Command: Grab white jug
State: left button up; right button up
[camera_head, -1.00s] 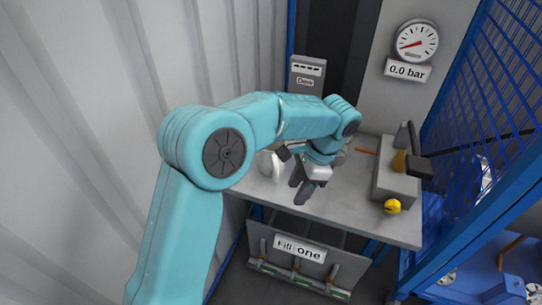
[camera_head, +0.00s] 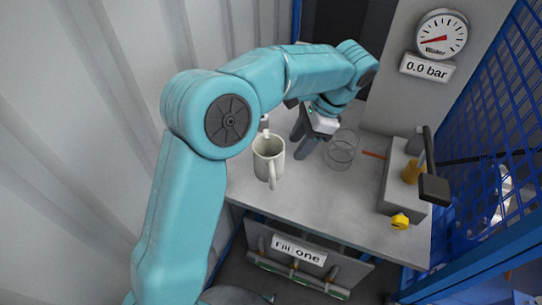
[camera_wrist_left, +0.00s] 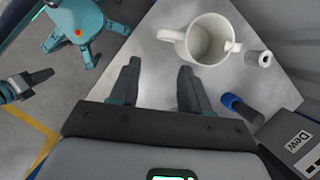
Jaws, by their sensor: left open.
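The white jug (camera_head: 268,158) stands upright on the grey bench, its handle toward the front in the head view. In the left wrist view the jug (camera_wrist_left: 208,40) is just beyond the fingertips and to the right, with its handle on the left. My left gripper (camera_head: 301,143) is open and empty, behind and right of the jug in the head view, apart from it.
A clear glass vessel (camera_head: 342,149) stands right of my left gripper. A grey block with a black lever (camera_head: 432,180) and a yellow knob (camera_head: 400,221) are at the bench's right. A small white cylinder (camera_wrist_left: 259,58) and blue-black cylinder (camera_wrist_left: 241,108) are near the jug.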

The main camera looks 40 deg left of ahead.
pick_arm(q)
send_near(273, 181)
notch_tip(273, 181, down, 5)
jog(key=a, duration=0.2)
jog(key=x, duration=0.5)
jog(key=shift+s+d, duration=0.15)
jog(key=shift+s, duration=0.1)
jog(key=shift+s+f, duration=0.2)
jog(key=shift+f, duration=0.2)
grip_shut()
